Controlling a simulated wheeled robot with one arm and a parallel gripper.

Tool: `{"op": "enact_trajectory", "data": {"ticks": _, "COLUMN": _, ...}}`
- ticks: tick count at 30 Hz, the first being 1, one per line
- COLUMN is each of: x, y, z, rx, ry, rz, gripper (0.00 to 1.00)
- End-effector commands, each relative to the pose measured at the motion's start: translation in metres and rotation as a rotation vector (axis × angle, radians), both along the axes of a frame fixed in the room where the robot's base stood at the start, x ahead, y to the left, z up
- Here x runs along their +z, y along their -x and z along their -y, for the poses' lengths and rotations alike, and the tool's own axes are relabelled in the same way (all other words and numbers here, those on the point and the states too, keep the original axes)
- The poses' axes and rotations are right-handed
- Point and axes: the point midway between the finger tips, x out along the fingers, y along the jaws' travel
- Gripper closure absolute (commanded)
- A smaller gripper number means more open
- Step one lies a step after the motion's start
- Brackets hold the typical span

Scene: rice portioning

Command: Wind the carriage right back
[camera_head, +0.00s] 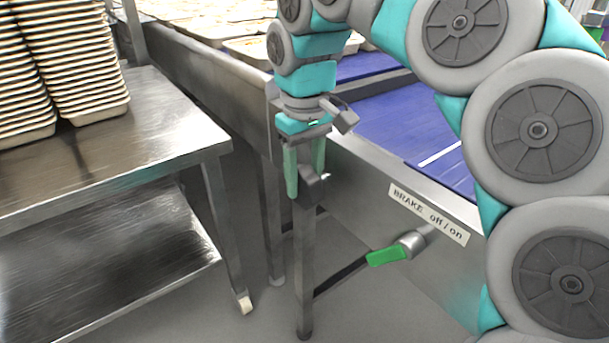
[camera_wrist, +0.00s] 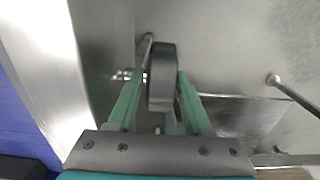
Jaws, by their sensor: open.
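A dark grey crank handle (camera_head: 313,189) sits at the side of the conveyor frame, beside the near leg. It also shows in the wrist view as a rounded grey grip (camera_wrist: 162,72) with a shiny shaft to its left. My gripper (camera_head: 305,182) points down at it with its green fingers apart. In the wrist view the fingers (camera_wrist: 159,88) stand on either side of the grip, and I cannot tell whether they touch it. My fingers hide part of the crank in the head view. I cannot make out which part is the carriage.
A green brake lever (camera_head: 387,256) sticks out below the sign "BRAKE off/on" (camera_head: 428,214). The blue belt (camera_head: 395,125) lies behind the frame, with filled trays (camera_head: 265,48) farther back. A steel table (camera_head: 150,115) with stacked trays (camera_head: 90,75) stands at left.

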Motion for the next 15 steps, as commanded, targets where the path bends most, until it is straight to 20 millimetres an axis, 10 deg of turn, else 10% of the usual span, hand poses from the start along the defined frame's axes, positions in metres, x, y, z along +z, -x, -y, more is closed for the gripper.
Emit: {"op": "enact_trajectory", "data": {"ticks": 15, "x": 0.0006, "y": -0.0002, "z": -0.0001, "rx": 0.0, "ry": -0.001, "rz": 0.002, "gripper": 1.0}}
